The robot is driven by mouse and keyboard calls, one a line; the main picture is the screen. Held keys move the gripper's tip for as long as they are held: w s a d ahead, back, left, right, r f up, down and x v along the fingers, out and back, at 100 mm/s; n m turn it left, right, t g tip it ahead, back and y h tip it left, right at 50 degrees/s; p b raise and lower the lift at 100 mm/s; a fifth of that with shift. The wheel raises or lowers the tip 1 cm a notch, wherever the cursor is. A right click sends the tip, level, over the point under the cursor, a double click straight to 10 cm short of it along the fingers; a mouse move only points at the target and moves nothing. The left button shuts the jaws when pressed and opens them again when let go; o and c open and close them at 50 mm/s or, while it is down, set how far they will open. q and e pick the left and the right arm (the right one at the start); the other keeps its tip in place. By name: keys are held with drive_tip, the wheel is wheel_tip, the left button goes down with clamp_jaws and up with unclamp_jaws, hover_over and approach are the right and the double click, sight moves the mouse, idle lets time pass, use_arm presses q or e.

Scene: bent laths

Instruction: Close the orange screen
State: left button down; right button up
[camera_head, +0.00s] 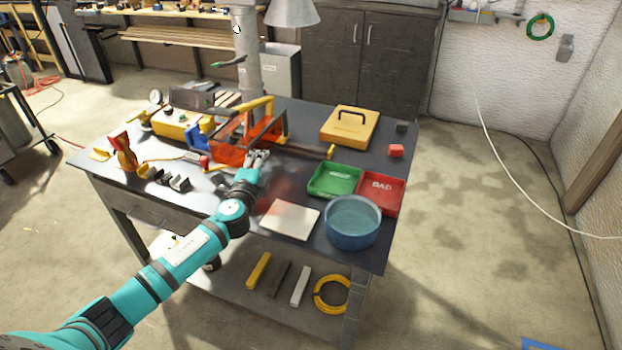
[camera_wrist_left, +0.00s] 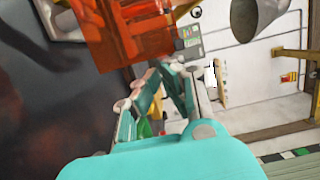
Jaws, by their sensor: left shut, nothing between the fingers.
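The orange screen (camera_head: 232,148) is a see-through orange guard on the bench machine at the table's back middle. In the left wrist view the orange screen (camera_wrist_left: 130,35) fills the top, beyond my fingers. How far it stands open I cannot tell. My left gripper (camera_head: 258,157) is at the screen's front right side in the head view. Its fingers (camera_wrist_left: 168,80) are shut and empty, with their tips close to the screen's edge; whether they touch it I cannot tell. My right gripper is not in view.
A green tray (camera_head: 335,181), a red tray (camera_head: 381,195) and a blue round tub (camera_head: 353,222) stand to the right on the dark table (camera_head: 215,190). A pale board (camera_head: 290,219) lies in front. A yellow case (camera_head: 350,127) is at the back right. Small dark blocks (camera_head: 165,178) lie left.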

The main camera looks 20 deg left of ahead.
sight(236, 153)
use_arm(q)
drive_tip(key=a+b, duration=0.1)
drive_tip(key=a, duration=0.5)
drive_tip(key=shift+w+a, duration=0.1)
drive_tip(key=shift+a, duration=0.05)
drive_tip(key=shift+a+b, duration=0.3)
drive_tip(key=shift+a, duration=0.15)
